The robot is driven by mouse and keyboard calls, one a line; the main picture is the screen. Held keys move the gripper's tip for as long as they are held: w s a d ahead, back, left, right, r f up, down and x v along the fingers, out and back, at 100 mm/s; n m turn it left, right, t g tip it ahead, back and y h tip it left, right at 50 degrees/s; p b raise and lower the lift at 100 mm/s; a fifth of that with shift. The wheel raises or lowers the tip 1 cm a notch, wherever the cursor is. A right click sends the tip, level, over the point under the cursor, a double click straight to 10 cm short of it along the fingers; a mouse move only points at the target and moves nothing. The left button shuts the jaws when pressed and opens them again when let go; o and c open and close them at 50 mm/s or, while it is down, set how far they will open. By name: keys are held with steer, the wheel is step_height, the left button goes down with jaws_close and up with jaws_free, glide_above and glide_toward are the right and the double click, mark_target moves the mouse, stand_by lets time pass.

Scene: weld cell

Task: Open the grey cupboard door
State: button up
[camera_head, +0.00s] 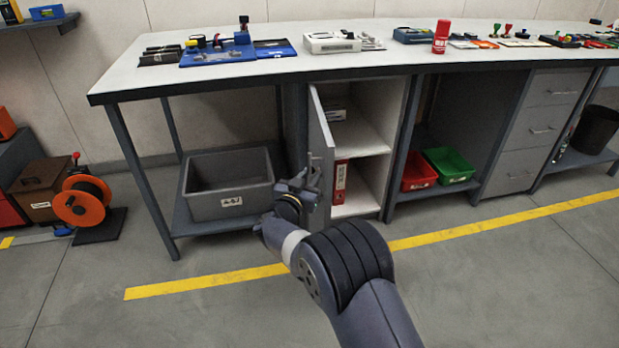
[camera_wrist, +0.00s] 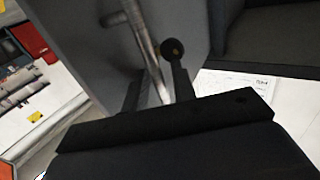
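The grey cupboard door (camera_head: 321,135) stands well open under the bench, swung out from the cupboard's left side, and the shelves inside show. It also fills the upper middle of the wrist view (camera_wrist: 85,40). Its metal bar handle (camera_wrist: 143,38) is on the outer face, near the free edge. My gripper (camera_head: 309,172) is at the handle. In the wrist view my two dark fingers (camera_wrist: 156,85) stand apart, with the bar running between them. Gaps show beside the bar, so the fingers look open around it. The bar's lower end is hidden by my gripper.
A grey bin (camera_head: 229,185) sits on the low shelf left of the door. A red binder (camera_head: 340,182) stands inside the cupboard. Red (camera_head: 418,171) and green (camera_head: 449,165) crates are to the right. The floor in front is clear, with a yellow line (camera_head: 450,233).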

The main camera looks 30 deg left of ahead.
steer(key=s+d+p, duration=0.1)
steer(key=s+p, duration=0.1)
steer(key=s, duration=0.8)
steer(key=shift+s+d, duration=0.3)
steer(key=shift+s, duration=0.05)
steer(key=w, duration=0.3)
steer(key=w+a+b, duration=0.1)
steer(key=w, duration=0.3)
steer(key=w+b, duration=0.1)
steer(key=w, duration=0.2)
steer(key=shift+w+a+f, duration=0.15)
steer(key=shift+w+a, duration=0.05)
steer(key=shift+w, duration=0.15)
